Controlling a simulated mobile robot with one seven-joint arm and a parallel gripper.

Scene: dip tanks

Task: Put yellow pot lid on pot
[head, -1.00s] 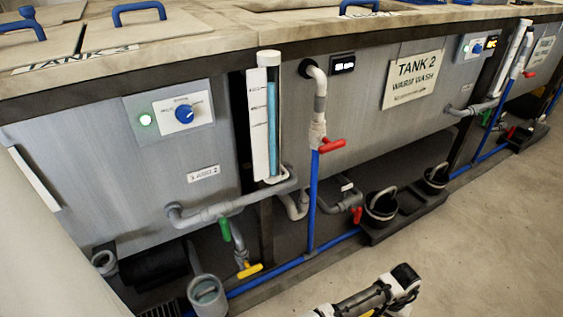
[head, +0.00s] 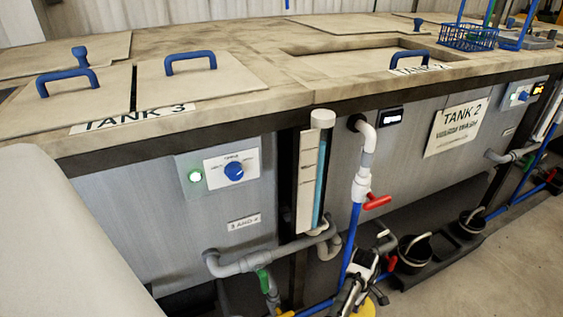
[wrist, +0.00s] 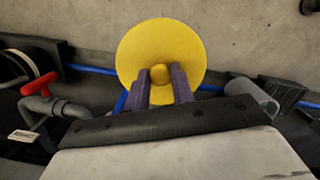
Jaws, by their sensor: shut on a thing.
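The yellow pot lid (wrist: 160,48) is round with a small knob. My gripper (wrist: 162,78) is shut on the knob, and the disc lies beyond the fingertips in the wrist view. In the head view the lid (head: 367,309) shows only partly at the bottom edge, below my gripper (head: 358,284). Two black pots with raised handles stand low by the tanks at the right, a nearer one (head: 414,254) and a farther one (head: 470,222). I cannot tell which pot the lid belongs to. The held lid is apart from both.
Tank fronts run along the scene, with a red-handled valve (head: 377,202), grey pipes (head: 240,266) and a sight tube (head: 312,175) sticking out. Blue-handled covers (head: 190,80) lie on top. A blue wire basket (head: 468,37) stands at the back right. Floor is clear at the right.

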